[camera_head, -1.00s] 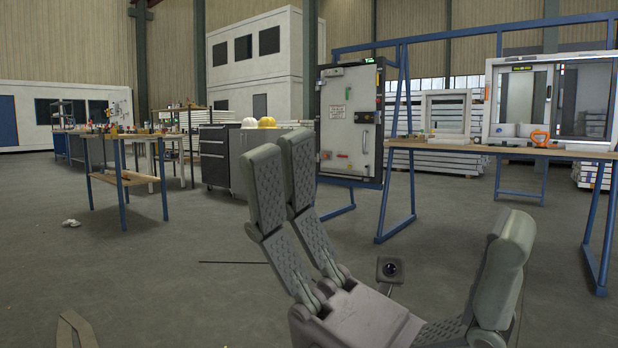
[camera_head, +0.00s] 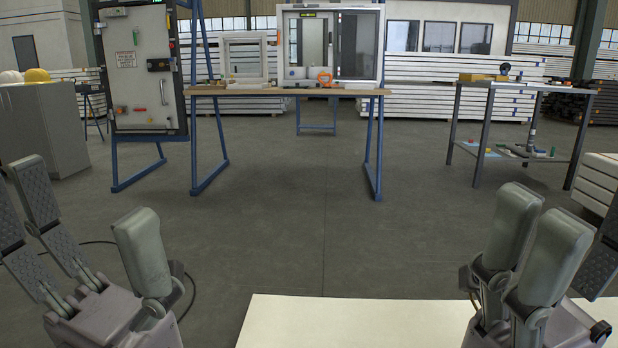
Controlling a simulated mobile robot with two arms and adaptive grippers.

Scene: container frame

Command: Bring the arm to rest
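My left gripper (camera_head: 85,205) is at the lower left of the head view, fingers pointing up. Its two textured fingers stand well apart from the opposing finger, with nothing between them. My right gripper (camera_head: 583,225) is at the lower right, also with its fingers up. Its two smooth fingers are apart from a textured finger that the right edge partly cuts off. I see nothing held there. The rest of both arms is out of view.
A pale flat board (camera_head: 370,322) lies low in front, between the grippers. Ahead is open grey floor. Beyond stand a wooden-topped bench (camera_head: 335,92) with blue legs, a tall control cabinet (camera_head: 143,75), a dark-legged table (camera_head: 548,87) and a grey cabinet (camera_head: 55,130).

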